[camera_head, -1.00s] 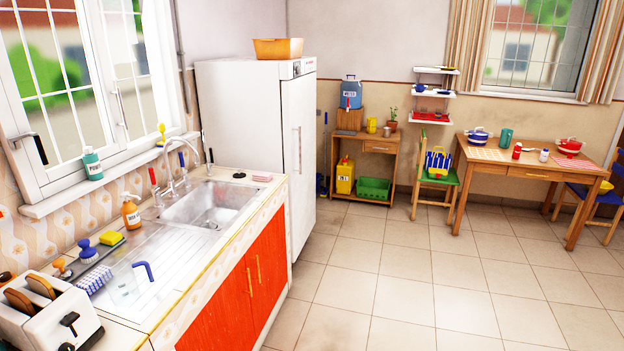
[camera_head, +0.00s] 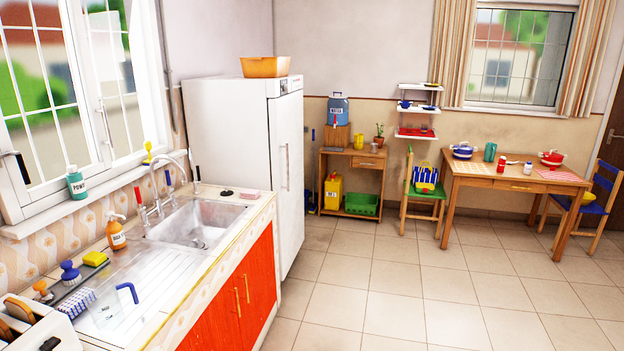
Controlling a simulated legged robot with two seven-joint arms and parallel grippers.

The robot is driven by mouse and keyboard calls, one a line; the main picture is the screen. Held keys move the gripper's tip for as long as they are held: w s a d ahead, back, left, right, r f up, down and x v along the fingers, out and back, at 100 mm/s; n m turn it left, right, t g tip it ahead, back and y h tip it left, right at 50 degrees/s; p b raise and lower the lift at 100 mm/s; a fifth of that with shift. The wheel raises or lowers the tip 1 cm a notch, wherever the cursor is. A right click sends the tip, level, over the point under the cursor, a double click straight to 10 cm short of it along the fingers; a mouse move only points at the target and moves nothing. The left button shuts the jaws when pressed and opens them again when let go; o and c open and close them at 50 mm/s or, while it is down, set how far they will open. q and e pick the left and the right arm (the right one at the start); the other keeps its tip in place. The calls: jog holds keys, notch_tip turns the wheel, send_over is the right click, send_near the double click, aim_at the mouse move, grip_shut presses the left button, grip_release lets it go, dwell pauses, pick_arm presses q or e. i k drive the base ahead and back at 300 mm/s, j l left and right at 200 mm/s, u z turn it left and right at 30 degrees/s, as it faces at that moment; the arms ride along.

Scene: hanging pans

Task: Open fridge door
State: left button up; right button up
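A tall white fridge (camera_head: 246,130) stands in the corner, past the far end of the sink counter. Its door (camera_head: 288,180) faces right and appears shut. A long vertical handle (camera_head: 285,167) runs down the door. An orange-brown tub (camera_head: 265,67) sits on top of the fridge. Neither of my grippers is in view.
The sink counter (camera_head: 180,290) with red cabinet doors (camera_head: 236,294) runs along the left. A small wooden stand (camera_head: 350,183) with a water jug is to the right of the fridge. A dining table (camera_head: 520,183) with chairs stands at right. Tiled floor (camera_head: 400,285) is clear in the middle.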

aim_at(286, 112)
jog(key=i, duration=2.3)
jog(key=i+l+u, duration=0.1)
jog(key=i, duration=0.4)
jog(key=i+u, duration=0.1)
jog(key=i, duration=0.45)
jog(key=i+l, duration=0.2)
jog(key=i, duration=0.3)
jog(key=i+l+u, duration=0.1)
jog(key=i, duration=0.45)
